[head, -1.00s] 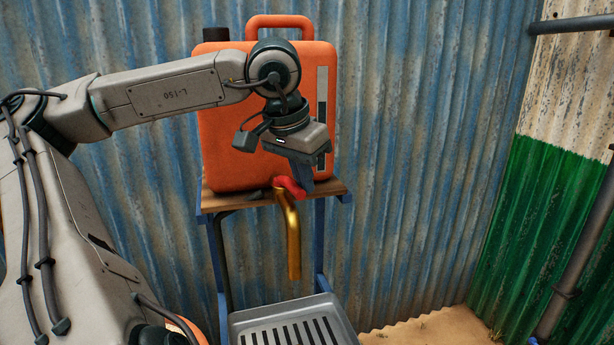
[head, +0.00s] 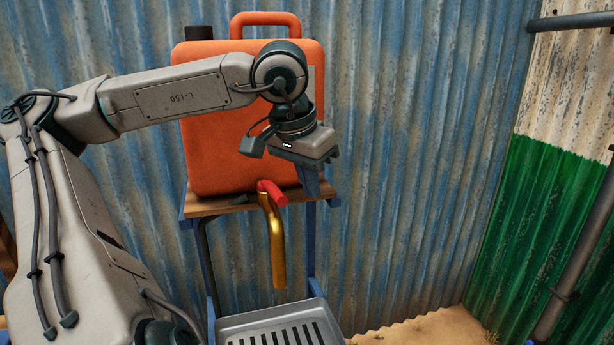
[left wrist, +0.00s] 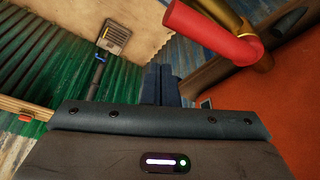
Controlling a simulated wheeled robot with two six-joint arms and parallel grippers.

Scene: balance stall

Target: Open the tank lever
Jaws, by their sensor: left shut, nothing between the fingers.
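The orange tank (head: 225,155) stands on a wooden shelf, partly hidden by my left arm. At its front foot is a brass tap (head: 276,245) with a spout hanging down and a red lever (head: 273,193) on top. The lever points right and slightly down in the head view. In the left wrist view the red lever (left wrist: 212,35) lies at the upper right, beside the brass tap (left wrist: 240,22). My left gripper (head: 313,188) is shut and empty, just right of the lever. Its fingers show together in the left wrist view (left wrist: 161,84), apart from the lever.
A grey slotted tray (head: 265,318) is below the spout. The wooden shelf (head: 205,208) sits on a blue frame. Corrugated walls (head: 420,150) stand behind and at the right. Space right of the tank is clear.

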